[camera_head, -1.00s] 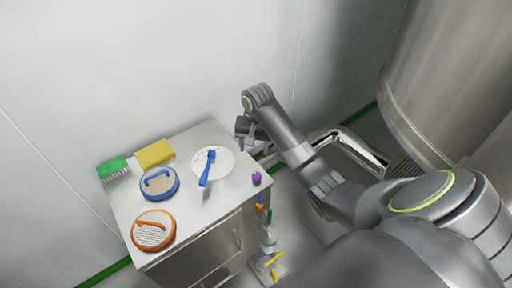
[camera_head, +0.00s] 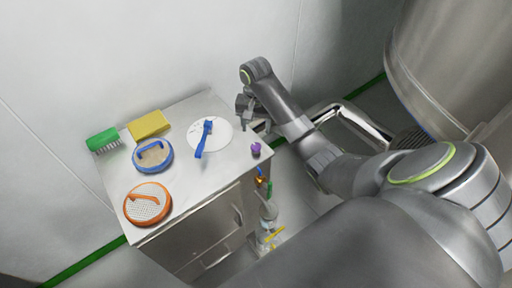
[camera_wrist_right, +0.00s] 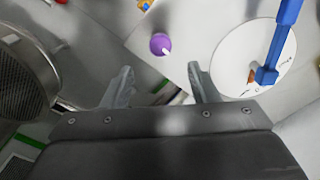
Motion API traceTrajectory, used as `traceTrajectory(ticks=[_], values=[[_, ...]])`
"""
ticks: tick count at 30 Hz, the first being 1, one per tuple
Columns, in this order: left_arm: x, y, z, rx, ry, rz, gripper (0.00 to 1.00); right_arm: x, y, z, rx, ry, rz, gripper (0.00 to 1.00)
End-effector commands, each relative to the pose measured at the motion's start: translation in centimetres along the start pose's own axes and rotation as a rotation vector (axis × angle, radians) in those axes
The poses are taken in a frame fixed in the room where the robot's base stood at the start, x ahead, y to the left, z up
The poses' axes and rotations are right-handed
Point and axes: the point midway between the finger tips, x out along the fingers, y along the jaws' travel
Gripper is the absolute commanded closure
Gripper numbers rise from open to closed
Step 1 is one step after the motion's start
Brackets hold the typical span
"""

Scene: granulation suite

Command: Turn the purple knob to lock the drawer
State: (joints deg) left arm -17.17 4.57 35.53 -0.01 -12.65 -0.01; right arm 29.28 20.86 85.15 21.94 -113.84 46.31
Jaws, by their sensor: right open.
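The purple knob (camera_head: 256,148) sits at the right edge of the steel cabinet top (camera_head: 185,193). It also shows in the right wrist view (camera_wrist_right: 160,44), above and between my fingertips, apart from them. My right gripper (camera_head: 245,110) is open and empty beyond the cabinet's far right corner. Its two fingers show spread in the right wrist view (camera_wrist_right: 158,78). The cabinet front (camera_head: 205,240) has handles; which drawer the knob belongs to cannot be told. My left gripper is not in view.
A blue-rimmed sieve (camera_head: 153,157), an orange sieve (camera_head: 147,204), a yellow block (camera_head: 149,124) and a green brush (camera_head: 102,139) stand on the left.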

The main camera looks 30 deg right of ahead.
Motion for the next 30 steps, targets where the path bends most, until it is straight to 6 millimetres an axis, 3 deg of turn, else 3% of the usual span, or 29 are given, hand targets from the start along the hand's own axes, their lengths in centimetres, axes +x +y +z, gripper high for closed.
traceTrajectory(ticks=[6, 12, 18, 26, 30], values=[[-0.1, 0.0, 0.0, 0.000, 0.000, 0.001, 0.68, 4.7, 0.0, 0.1, 0.001, -0.004, 0.001, 0.46], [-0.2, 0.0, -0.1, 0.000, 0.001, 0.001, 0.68, 7.7, 0.0, 0.0, 0.001, -0.002, 0.001, 0.46], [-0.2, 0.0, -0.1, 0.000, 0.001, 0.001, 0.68, 8.8, 0.0, 0.0, 0.000, -0.001, 0.000, 0.46], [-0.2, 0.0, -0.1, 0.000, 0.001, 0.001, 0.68, 8.9, 0.0, 0.0, 0.000, 0.000, 0.000, 0.46], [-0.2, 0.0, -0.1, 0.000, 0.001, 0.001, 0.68, 8.9, 0.0, 0.0, 0.000, 0.000, 0.000, 0.64]])
